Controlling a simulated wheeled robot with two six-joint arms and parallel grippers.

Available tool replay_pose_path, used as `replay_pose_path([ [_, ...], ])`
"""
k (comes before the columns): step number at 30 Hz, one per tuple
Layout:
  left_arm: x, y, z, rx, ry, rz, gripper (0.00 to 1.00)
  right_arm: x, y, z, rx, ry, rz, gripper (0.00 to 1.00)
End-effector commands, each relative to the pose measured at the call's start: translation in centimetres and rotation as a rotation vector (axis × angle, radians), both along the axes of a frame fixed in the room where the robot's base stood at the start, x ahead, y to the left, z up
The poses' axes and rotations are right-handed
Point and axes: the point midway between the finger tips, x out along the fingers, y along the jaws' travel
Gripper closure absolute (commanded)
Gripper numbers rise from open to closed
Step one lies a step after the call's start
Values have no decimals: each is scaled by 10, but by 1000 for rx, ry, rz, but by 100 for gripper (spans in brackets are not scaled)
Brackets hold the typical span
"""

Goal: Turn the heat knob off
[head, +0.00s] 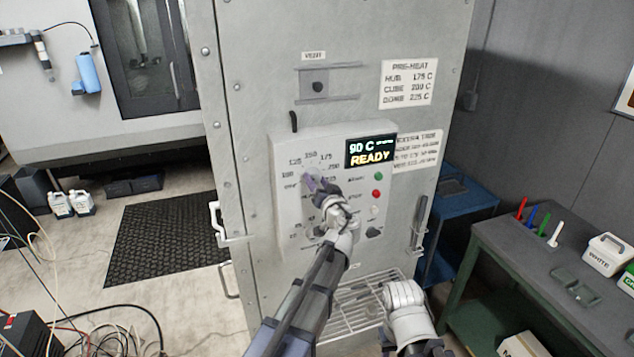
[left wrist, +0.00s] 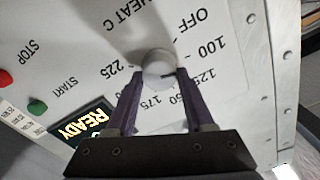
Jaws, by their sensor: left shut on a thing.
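The heat knob (left wrist: 158,66) is a round pale knob on a white panel. It sits between the two purple fingers of my left gripper (left wrist: 160,85), which is shut on it. A dark mark on the knob points towards the 100 to 125 side of the dial, away from OFF. In the head view my left gripper (head: 318,186) reaches the dial on the control panel (head: 286,215) and mostly hides the knob. My right arm shows at the lower right, but its gripper is out of view.
The display (head: 371,151) reads 90 C READY. Green and red buttons (head: 377,185) sit below it. Other controls lie beneath my left gripper. A wire rack (head: 365,300) juts out below the panel. A green bench (head: 545,270) stands at the right.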

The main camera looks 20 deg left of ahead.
Motion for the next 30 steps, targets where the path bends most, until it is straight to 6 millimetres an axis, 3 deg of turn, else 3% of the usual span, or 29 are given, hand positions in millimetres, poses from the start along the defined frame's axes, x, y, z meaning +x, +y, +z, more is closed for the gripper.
replay_pose_path([
  [18,-2,1,-2,-467,-310,2,100,0,0,-1,0,0,0,50],
  [30,-3,1,-2,-635,-424,2,100,0,0,-1,0,0,0,50],
])
